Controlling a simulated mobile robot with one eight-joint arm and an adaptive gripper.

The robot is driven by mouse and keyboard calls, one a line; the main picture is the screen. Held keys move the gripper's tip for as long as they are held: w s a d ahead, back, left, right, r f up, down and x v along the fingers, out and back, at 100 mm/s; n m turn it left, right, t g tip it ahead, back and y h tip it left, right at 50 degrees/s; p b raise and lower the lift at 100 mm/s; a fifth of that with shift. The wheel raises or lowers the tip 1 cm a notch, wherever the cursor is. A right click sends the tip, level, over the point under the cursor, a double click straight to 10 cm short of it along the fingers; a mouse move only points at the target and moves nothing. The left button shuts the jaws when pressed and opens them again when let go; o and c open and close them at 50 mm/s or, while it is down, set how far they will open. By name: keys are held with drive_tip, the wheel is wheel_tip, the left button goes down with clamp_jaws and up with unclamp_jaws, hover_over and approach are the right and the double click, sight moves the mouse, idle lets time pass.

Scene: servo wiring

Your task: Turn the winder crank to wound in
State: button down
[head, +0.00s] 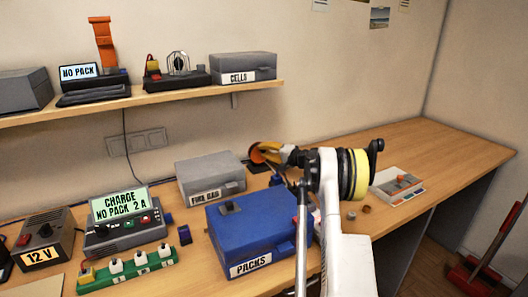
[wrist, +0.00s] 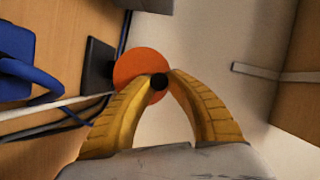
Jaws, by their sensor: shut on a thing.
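The winder shows in the wrist view as an orange disc (wrist: 136,64) beside a dark upright plate (wrist: 97,66). A small black crank knob (wrist: 159,82) sits at the disc's lower right edge. My gripper (wrist: 161,75) has its two yellow fingers closed around this knob. In the head view the orange disc (head: 257,154) is at the back of the bench by the wall, partly hidden behind my gripper (head: 263,149). I cannot read any wound-in mark on the winder.
A grey FUEL BAG box (head: 211,176) stands just left of the winder. A blue PACKS box (head: 253,229) is in front. A shelf (head: 150,104) with several devices is above left.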

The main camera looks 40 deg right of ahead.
drive_tip(key=c, duration=1.3)
unclamp_jaws()
drive_tip(key=s, duration=0.4)
drive_tip(key=s+d+r, duration=0.1)
drive_tip(key=s, duration=0.6)
drive_tip(key=shift+s+d+r, duration=0.25)
drive_tip(key=shift+s+r, duration=0.1)
drive_tip(key=shift+s, duration=0.05)
